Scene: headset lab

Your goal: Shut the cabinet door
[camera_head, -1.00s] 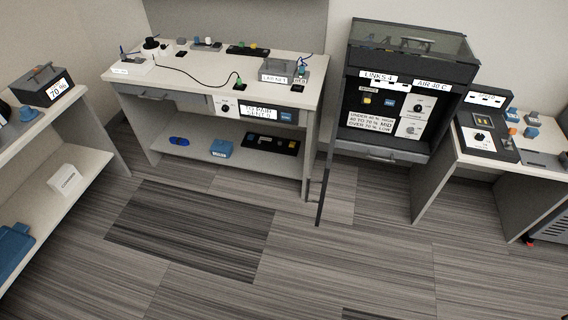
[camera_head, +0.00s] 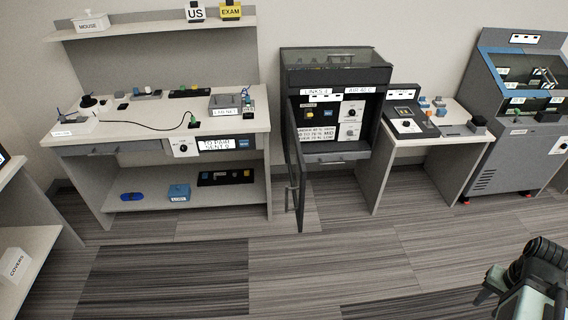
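The dark cabinet (camera_head: 337,72) stands at the back, a little right of the middle. Its door (camera_head: 294,172) is swung wide open and points toward me, hinged at the cabinet's left side and seen nearly edge-on. Inside, a panel with white labels, a knob and small coloured switches shows. Part of my arm (camera_head: 535,275) is at the lower right, far from the door. I cannot make out its fingertips, so whether my gripper is open or shut does not show.
A white workbench (camera_head: 150,128) with a lower shelf stands left of the door. A smaller desk (camera_head: 440,140) and a grey-blue machine (camera_head: 515,110) stand to the right. A shelf unit (camera_head: 35,240) is at the left edge. The striped floor (camera_head: 300,265) in front is clear.

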